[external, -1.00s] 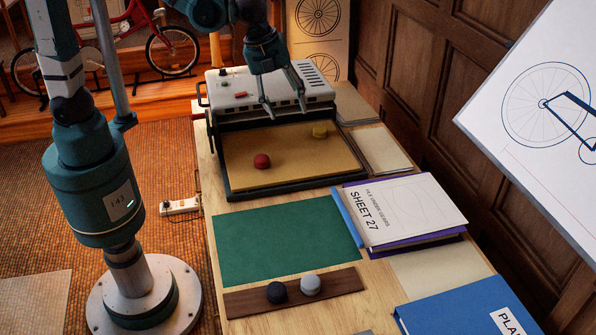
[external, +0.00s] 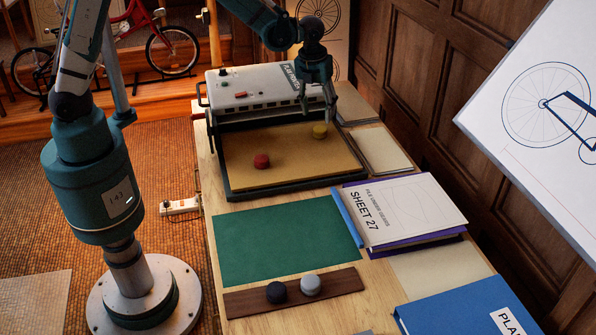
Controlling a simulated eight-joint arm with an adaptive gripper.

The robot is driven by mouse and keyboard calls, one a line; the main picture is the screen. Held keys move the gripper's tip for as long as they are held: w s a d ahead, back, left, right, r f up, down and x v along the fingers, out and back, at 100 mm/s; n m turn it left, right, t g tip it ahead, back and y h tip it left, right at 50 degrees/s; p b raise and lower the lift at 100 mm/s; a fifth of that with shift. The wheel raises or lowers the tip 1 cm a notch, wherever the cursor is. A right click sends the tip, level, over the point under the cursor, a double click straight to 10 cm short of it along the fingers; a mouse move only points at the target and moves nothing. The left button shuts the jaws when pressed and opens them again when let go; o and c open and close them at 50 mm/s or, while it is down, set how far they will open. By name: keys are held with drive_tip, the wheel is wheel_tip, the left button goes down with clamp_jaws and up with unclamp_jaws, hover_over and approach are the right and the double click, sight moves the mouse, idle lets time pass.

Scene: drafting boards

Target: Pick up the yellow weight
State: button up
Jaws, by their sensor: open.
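The yellow weight (external: 320,131) is a small round piece on the tan bed of the black-framed tray, near its back right. My gripper (external: 318,114) points down with its fingers apart, just above and around the yellow weight's top. I cannot tell whether the fingers touch it. A red weight (external: 262,161) sits on the same tan bed (external: 285,178), left of the yellow one and nearer the front.
A white machine (external: 235,98) stands behind the tray, close to my gripper. A black weight (external: 276,292) and a grey weight (external: 311,285) sit on a dark wooden strip (external: 345,281). A green mat (external: 270,245) lies bare. Books (external: 405,208) lie at the right.

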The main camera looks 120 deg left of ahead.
sight(320, 129)
drive_tip(key=shift+m, duration=0.5)
drive_tip(key=a+f, duration=0.1)
drive_tip(key=s+a+f, duration=0.1)
drive_tip(key=a+f, duration=0.1)
drive_tip(key=shift+s+a, duration=0.1)
drive_tip(key=shift+a, duration=0.2)
drive_tip(key=shift+a+f, duration=0.15)
drive_tip(key=shift+f, duration=1.1)
drive_tip(key=shift+a+f+b, duration=0.25)
drive_tip(key=shift+f, duration=1.05)
drive_tip(key=shift+a+f+b, duration=0.2)
drive_tip(key=shift+f, duration=1.05)
drive_tip(key=c, duration=1.3)
